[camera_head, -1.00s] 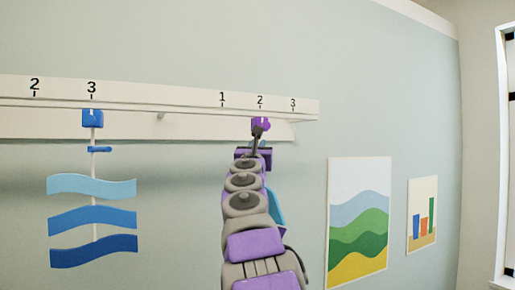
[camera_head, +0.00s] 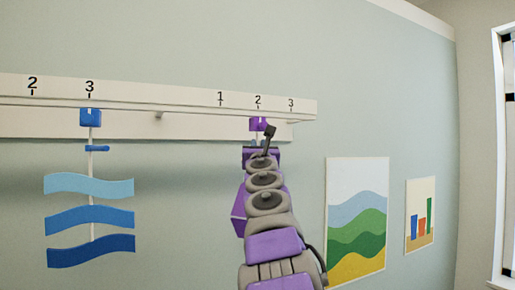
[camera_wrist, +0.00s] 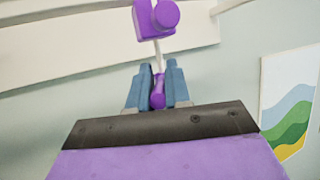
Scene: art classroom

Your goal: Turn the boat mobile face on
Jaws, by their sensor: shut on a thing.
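The boat mobile hangs from the wall rail under the right-hand number 2 by a purple hanger block (camera_head: 259,124). The block also shows at the top of the wrist view (camera_wrist: 155,18), with a pale rod below it. My gripper (camera_wrist: 157,92) has its blue-grey fingers on either side of the mobile's purple crossbar (camera_wrist: 158,97) and is shut on it. In the head view my arm covers most of the mobile. A purple panel (camera_head: 239,213) shows left of the arm, probably part of the mobile. The boat shape cannot be made out.
A blue wave mobile (camera_head: 90,220) hangs at the left under number 3, its wave panels broadside to me. The white rail (camera_head: 190,122) carries numbers and pegs. A hill picture (camera_head: 357,235) and a smaller picture (camera_head: 420,215) are on the wall at right.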

